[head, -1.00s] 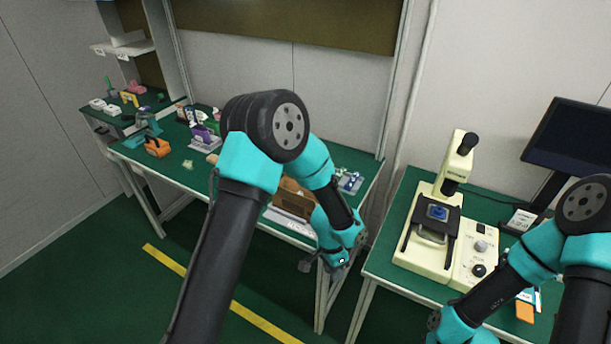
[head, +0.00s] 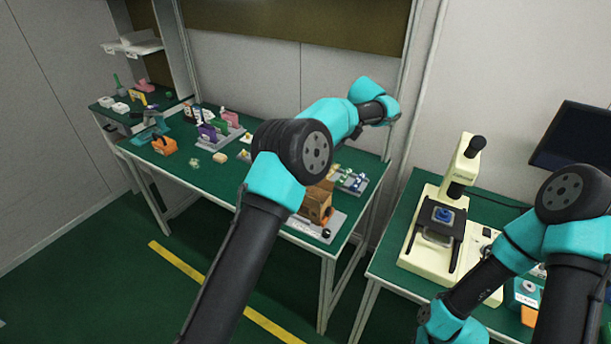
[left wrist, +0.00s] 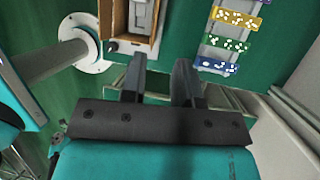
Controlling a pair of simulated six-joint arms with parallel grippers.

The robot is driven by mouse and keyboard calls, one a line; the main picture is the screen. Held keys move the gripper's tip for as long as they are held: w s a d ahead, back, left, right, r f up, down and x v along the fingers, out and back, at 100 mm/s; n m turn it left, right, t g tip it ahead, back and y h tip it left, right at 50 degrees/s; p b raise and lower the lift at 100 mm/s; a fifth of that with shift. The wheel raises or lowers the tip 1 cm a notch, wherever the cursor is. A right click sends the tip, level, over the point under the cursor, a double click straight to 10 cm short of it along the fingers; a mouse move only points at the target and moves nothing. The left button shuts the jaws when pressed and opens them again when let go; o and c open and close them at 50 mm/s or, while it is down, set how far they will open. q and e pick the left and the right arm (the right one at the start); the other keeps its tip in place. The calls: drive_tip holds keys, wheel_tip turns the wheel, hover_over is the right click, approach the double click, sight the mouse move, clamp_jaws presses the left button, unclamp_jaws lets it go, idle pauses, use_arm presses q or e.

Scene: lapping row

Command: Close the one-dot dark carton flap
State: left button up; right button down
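The brown carton (head: 317,203) stands on a grey plate near the front right of the left green bench, partly hidden by my left arm in the head view. In the left wrist view the carton (left wrist: 154,46) is at the top, cut off by the frame edge, with its brown walls around a grey item. I cannot make out a one-dot dark flap. My left gripper (left wrist: 160,74) is open and empty, with its fingertips just below the carton in that picture. In the head view its fingers do not show. My right gripper is out of view.
A grey rack (left wrist: 207,52) with yellow, green and blue dotted pieces lies beside the carton. Purple and green items (head: 212,131) stand further left on the bench. A cream microscope (head: 432,235) stands on the right bench. A floor gap separates the benches.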

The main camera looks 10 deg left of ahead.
use_arm(q)
drive_tip(key=shift+w+a+r, duration=0.15)
drive_tip(key=shift+a+r, duration=0.2)
drive_tip(key=shift+r, duration=0.3)
drive_tip(key=shift+f, duration=0.1)
drive_tip(key=x, duration=1.7)
drive_tip(key=shift+a, duration=0.3)
clamp_jaws()
